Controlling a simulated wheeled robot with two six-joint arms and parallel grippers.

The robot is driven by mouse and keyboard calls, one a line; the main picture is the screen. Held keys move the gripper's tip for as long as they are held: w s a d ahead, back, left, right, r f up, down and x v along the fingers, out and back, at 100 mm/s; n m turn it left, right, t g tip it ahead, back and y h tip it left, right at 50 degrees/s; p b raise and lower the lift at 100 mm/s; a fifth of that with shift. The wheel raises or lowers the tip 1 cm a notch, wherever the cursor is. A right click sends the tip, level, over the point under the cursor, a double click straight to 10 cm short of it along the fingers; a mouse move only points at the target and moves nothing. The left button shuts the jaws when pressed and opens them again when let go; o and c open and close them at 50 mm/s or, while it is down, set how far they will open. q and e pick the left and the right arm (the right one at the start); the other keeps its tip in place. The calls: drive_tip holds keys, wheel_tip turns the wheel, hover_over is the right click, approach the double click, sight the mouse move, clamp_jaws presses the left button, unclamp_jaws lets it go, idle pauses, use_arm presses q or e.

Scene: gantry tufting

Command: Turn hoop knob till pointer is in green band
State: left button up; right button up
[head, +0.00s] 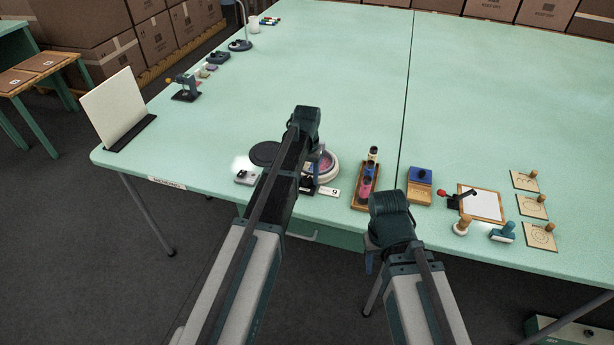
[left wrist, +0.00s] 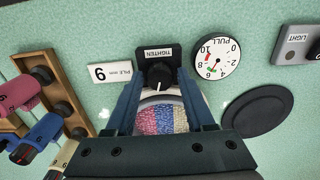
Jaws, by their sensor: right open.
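Striped pink, white and blue tufting (left wrist: 160,118) shows inside the hoop. My left gripper (left wrist: 159,84) is open, its fingers on either side of the knob with gaps visible; it hangs over the hoop in the head view (head: 318,172). The white PULL gauge (left wrist: 215,57) has a red band and a small green band; its pointer is too small to read surely. My right gripper (head: 371,262) is open and empty at the table's front edge.
A dark round disc (left wrist: 255,110) and a LIGHT box (left wrist: 297,45) lie beside the gauge. A wooden rack (head: 358,196) of coloured bottles stands on the hoop's other side, close by. A white number card (left wrist: 116,74) is next to the knob. The table's far middle is clear.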

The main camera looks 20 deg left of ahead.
sight(307, 179)
use_arm(q)
wheel_tip(307, 179, up, 14)
drive_tip(key=p, duration=1.4)
drive_tip(key=shift+f, duration=0.1)
drive_tip(key=s+d+m, duration=0.1)
drive_tip(key=s+d, duration=0.3)
drive_tip(key=s, duration=0.4)
drive_tip(key=s+d+m, duration=0.1)
drive_tip(key=s+d, duration=0.3)
drive_tip(key=s, duration=0.4)
drive_tip(key=s+d+m+y, duration=0.1)
drive_tip(key=s+d, duration=0.4)
drive_tip(key=s, duration=0.4)
drive_tip(key=shift+s, duration=0.1)
